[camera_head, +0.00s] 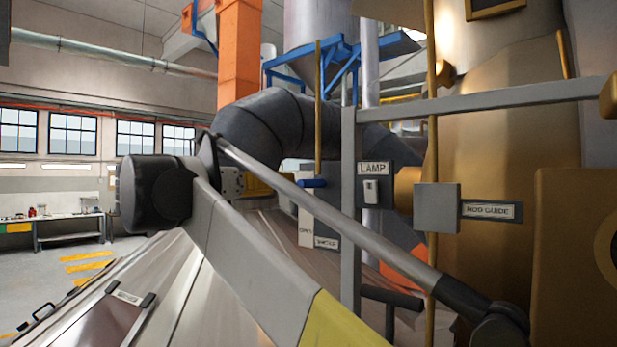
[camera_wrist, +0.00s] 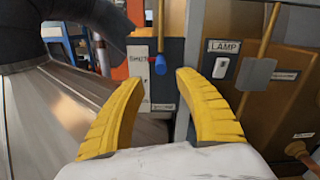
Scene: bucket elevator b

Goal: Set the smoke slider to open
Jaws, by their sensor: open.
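The smoke slider's blue handle (camera_wrist: 160,66) hangs at the lower end of a yellow rod, in front of a dark panel. It stands beside the word SHUT on a white plate (camera_wrist: 140,76). In the head view the blue handle (camera_head: 312,183) sits near the top of the panel, above a SMOKE label (camera_head: 326,243); a small label, seemingly OPEN, is lower on the white plate (camera_head: 306,212). My gripper (camera_wrist: 158,77) is open, with two yellow fingers spread below and on either side of the handle in the wrist view. It holds nothing. Contact is not visible.
A grey post (camera_head: 350,200) stands right of the slider panel. A LAMP switch (camera_head: 371,190) and a ROD GUIDE box (camera_head: 437,207) are further right. A large dark duct (camera_head: 265,122) curves behind my arm. A sloping metal cover (camera_wrist: 60,115) lies at left.

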